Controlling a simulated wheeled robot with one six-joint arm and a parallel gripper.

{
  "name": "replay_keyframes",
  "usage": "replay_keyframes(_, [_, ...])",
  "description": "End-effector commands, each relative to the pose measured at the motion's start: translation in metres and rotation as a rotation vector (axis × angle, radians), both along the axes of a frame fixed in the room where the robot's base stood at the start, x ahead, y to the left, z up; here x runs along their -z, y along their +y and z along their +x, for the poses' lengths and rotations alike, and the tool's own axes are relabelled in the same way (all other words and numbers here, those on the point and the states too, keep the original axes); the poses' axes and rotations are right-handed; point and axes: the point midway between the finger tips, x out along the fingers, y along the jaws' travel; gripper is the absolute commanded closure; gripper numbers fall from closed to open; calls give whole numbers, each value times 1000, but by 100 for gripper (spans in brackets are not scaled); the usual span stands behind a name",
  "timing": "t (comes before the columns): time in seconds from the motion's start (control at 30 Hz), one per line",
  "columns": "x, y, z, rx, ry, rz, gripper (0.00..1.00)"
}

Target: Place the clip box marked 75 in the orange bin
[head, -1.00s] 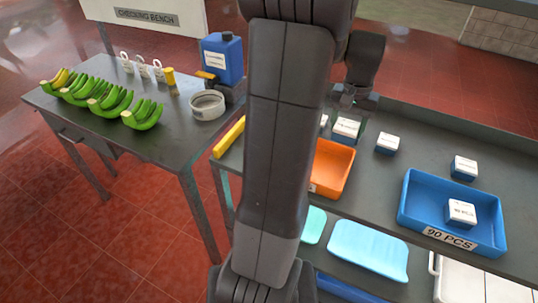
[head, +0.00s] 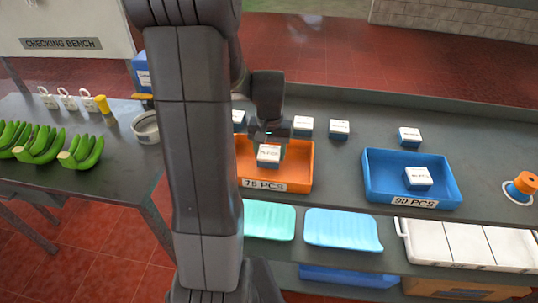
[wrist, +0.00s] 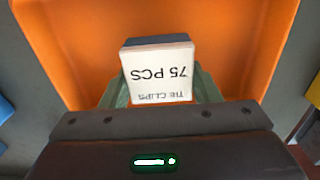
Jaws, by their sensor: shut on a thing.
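The clip box marked 75 (wrist: 158,75) is white on top with a dark blue side, and its label reads "75 PCS" and "TIE CLIPS" upside down in the wrist view. My gripper (wrist: 160,98) is shut on it, with green fingers at its sides. In the head view the box (head: 268,155) is over the orange bin (head: 300,178), which is labelled 75 PCS. My gripper (head: 270,143) is just behind the box there. The orange bin's wall (wrist: 50,40) surrounds the box in the wrist view. Whether the box touches the bin floor cannot be told.
A blue bin (head: 375,190) labelled 90 PCS holds one box (head: 418,177). Other boxes (head: 303,125), (head: 340,129) and (head: 409,136) stand behind the bins. An orange-topped spool (head: 523,184) stands at the right. Trays (head: 342,229) lie on the lower shelf.

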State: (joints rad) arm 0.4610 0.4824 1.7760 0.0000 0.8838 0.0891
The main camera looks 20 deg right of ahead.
Motion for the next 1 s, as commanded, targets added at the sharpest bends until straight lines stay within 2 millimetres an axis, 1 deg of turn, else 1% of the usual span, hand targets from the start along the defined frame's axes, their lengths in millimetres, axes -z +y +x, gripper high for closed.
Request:
replay_keyframes(0.03, [8, 0, 0, 0, 3, 2, 67])
replay_keyframes(0.13, [16, 0, 0, 0, 1, 1, 67])
replay_keyframes(0.43, [19, 0, 0, 0, -1, -1, 67])
replay_keyframes(0.53, [23, 0, 0, 0, -1, -1, 67])
replay_keyframes(0.57, [22, 0, 0, 0, -1, -1, 42])
replay_keyframes(0.6, [21, 0, 0, 0, -1, -1, 34])
replay_keyframes(0.67, [21, 0, 0, 0, -1, -1, 23])
replay_keyframes(1.0, [18, 0, 0, 0, -1, -1, 22])
